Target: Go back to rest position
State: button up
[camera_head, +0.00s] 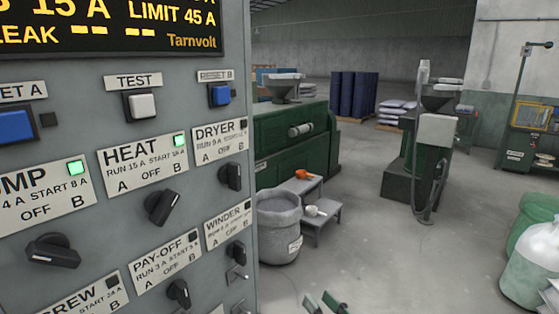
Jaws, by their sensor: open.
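My gripper (324,303) shows only at the bottom edge, right of the grey control cabinet. Its two fingertips stand apart with nothing seen between them; the rest of my arm is out of frame. The cabinet (85,105) fills the left side. Its display (110,28) reads "15 A", "LIMIT 45 A" and "LEAK" with dashes. Black rotary knobs include HEAT (163,207), DRYER (231,177), PAY-OFF (179,294) and WINDER (236,253). Green lamps are lit at the pump label (76,167) and HEAT label (180,140). The gripper appears apart from the cabinet.
A grey bin (279,228) and a small step stand (317,222) with an orange item are beyond the cabinet. Green machines (292,144) stand behind. Sacks (530,265) are at the right edge. The floor (400,265) between is clear.

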jog(key=s+d+f+m+h, duration=0.2)
jog(key=s+d+f+h, duration=0.15)
jog(key=s+f, duration=0.55)
jog(key=s+d+f+m+h, duration=0.2)
jog(key=s+d+f+h, duration=0.15)
jog(key=s+f, duration=0.55)
jog(key=s+d+n+h, duration=0.1)
jog(key=s+d+n, duration=0.1)
jog(key=s, duration=2)
jog(key=shift+s+d+g+h, duration=0.3)
jog(key=shift+s+d, duration=0.1)
jog(key=shift+d, duration=0.15)
jog(key=shift+f, duration=0.1)
